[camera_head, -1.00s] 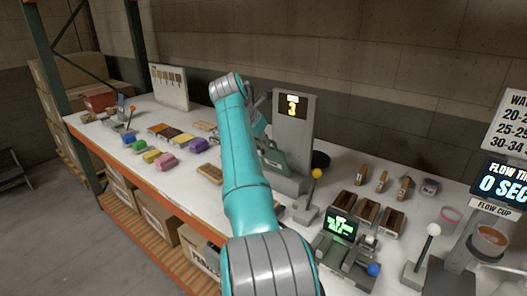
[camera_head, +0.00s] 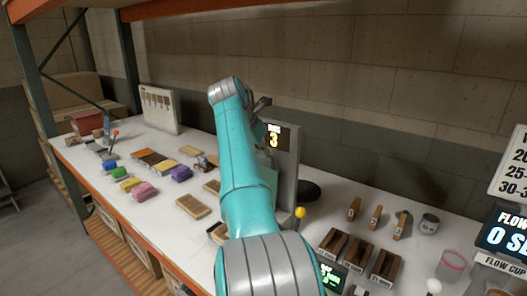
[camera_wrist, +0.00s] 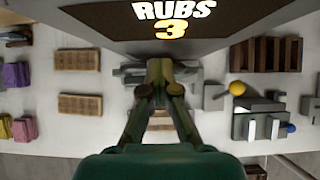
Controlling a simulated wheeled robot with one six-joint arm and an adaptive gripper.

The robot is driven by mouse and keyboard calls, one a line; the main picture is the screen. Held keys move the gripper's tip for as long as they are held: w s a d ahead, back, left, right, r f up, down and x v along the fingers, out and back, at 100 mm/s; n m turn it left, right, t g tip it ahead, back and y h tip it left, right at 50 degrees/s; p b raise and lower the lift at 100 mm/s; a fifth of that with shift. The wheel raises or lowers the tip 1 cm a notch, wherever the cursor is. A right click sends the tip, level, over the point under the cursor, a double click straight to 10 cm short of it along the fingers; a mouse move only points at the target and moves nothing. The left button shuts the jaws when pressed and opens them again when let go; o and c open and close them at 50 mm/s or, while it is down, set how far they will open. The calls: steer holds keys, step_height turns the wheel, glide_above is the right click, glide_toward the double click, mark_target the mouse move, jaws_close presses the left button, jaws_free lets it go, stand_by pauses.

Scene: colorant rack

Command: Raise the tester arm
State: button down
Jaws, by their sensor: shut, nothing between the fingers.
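The rub tester's grey tower (camera_head: 284,165) stands on the white bench, its display reading 3; in the wrist view its display panel (camera_wrist: 190,20) reads "RUBS 3". A grey part of the tester (camera_wrist: 133,74) shows beside my fingers; I cannot tell whether it is the tester arm. In the head view my own arm hides the tester's lower part. My gripper (camera_wrist: 160,68) is shut and empty in front of the tower, below the display in the wrist view. Whether the fingertips touch the tester is unclear. In the head view my gripper is mostly hidden behind my arm.
A yellow-knobbed lever (camera_head: 300,213) stands right of the tester, with wooden trays (camera_head: 358,250) and several small tools beyond. Coloured blocks (camera_head: 145,191), tan boards (camera_head: 193,206) and a peg panel (camera_head: 158,107) lie to the left. The flow cup display (camera_head: 503,235) is far right.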

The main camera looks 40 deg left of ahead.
steer(key=shift+w+d+f, duration=0.4)
steer(key=shift+w+f, duration=0.05)
steer(key=v, duration=1.3)
steer(key=shift+a, duration=0.35)
steer(key=shift+s+r, duration=0.1)
